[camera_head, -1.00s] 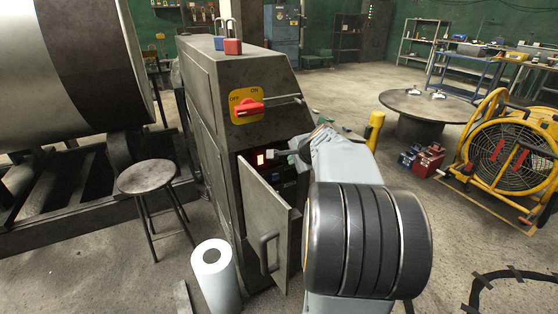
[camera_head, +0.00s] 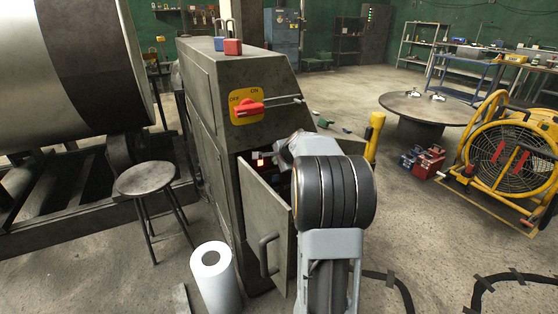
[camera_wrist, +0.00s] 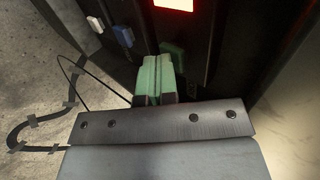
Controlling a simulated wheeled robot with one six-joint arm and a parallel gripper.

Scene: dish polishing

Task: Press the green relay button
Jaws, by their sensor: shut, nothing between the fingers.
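In the wrist view my gripper (camera_wrist: 154,78) is shut and empty, its two green fingers side by side. A dark green block (camera_wrist: 173,52), which looks like the green relay button, sits on the dark panel just beyond and right of the fingertips. I cannot tell whether the fingers touch it. A blue block (camera_wrist: 123,36) and a white block (camera_wrist: 95,24) stand on the panel to the left. In the head view the open machine cabinet (camera_head: 225,130) holds these parts, but my arm covers most of its opening and my fingers cannot be made out.
A lit red-rimmed panel (camera_wrist: 173,4) is above the green block. The cabinet door (camera_head: 266,225) stands open left of my arm. A red rotary switch (camera_head: 247,107) is above the opening. A white roll (camera_head: 215,275) and a stool (camera_head: 145,180) are to the left.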

